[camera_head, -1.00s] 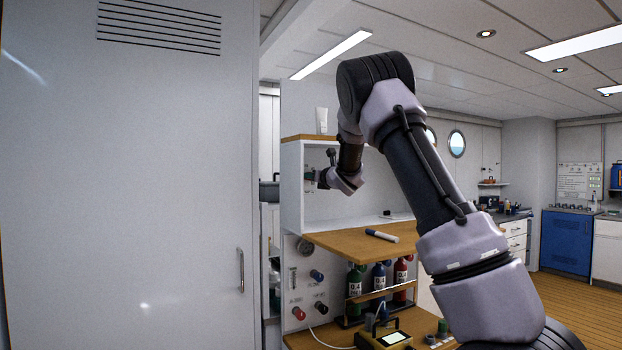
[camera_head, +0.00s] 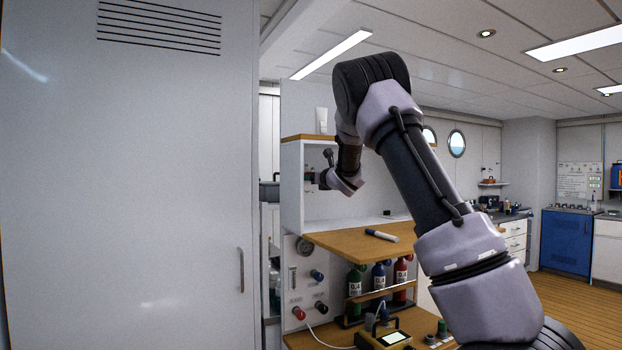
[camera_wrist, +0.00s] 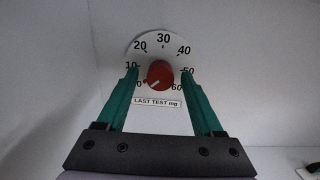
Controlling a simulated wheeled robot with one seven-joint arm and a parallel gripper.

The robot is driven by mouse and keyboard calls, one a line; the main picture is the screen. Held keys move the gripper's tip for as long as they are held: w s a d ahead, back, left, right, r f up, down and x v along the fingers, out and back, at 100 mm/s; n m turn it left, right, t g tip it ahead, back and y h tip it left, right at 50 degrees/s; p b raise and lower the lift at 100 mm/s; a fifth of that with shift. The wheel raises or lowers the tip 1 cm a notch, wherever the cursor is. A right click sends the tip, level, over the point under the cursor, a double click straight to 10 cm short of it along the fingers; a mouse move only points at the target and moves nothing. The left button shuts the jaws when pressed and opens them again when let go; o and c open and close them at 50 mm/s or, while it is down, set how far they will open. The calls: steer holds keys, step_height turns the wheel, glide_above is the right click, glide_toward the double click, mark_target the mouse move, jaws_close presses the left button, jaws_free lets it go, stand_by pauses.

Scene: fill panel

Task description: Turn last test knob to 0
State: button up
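The red last test knob (camera_wrist: 160,74) sits on a round white dial (camera_wrist: 164,45) marked 10 to 60, above a "LAST TEST mg" label (camera_wrist: 156,102). Its white pointer line points to the lower left, toward the 0 end of the scale; the 0 is partly hidden by a finger. My gripper (camera_wrist: 160,72) is open, its teal fingers on the left and right of the knob with a visible gap on each side. In the head view, my gripper (camera_head: 312,178) is at the left inner wall of the white shelf, small and partly hidden, with the knob not discernible.
A tall grey cabinet door (camera_head: 130,180) fills the left. A wooden shelf (camera_head: 355,243) below my wrist holds a marker (camera_head: 381,236). Several gas bottles (camera_head: 378,280) and a lower panel with knobs (camera_head: 307,285) stand under it.

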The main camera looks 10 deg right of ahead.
steer(key=shift+r, duration=0.1)
steer(key=v, duration=1)
steer(key=shift+s, duration=0.4)
steer(key=shift+d, duration=0.15)
